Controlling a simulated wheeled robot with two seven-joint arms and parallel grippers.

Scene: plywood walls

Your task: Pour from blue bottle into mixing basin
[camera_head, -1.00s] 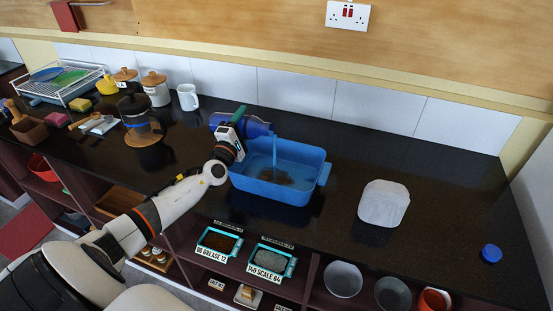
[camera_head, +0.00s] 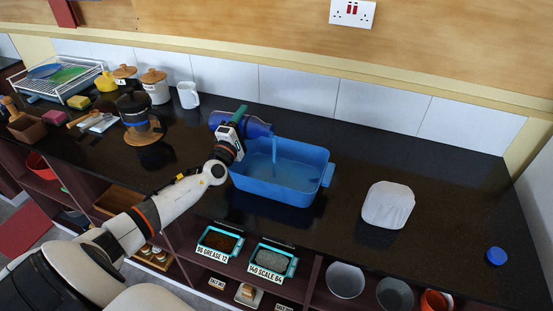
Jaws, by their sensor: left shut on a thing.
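The blue bottle (camera_head: 256,128) is tilted nearly onto its side above the back left of the mixing basin. My left gripper (camera_head: 236,126) is shut around it. A blue stream (camera_head: 274,152) falls from the bottle's mouth into the basin. The mixing basin (camera_head: 324,186) is a blue rectangular tub on the black counter and holds blue liquid. A blue cap (camera_head: 496,256) lies at the far right of the counter. My right gripper is not in view.
A white rounded block (camera_head: 387,205) sits right of the basin. A coffee pot (camera_head: 137,115), canisters (camera_head: 156,86) and a white mug (camera_head: 188,94) stand at the left. Labelled trays (camera_head: 270,261) are below the front edge. The counter between basin and white block is clear.

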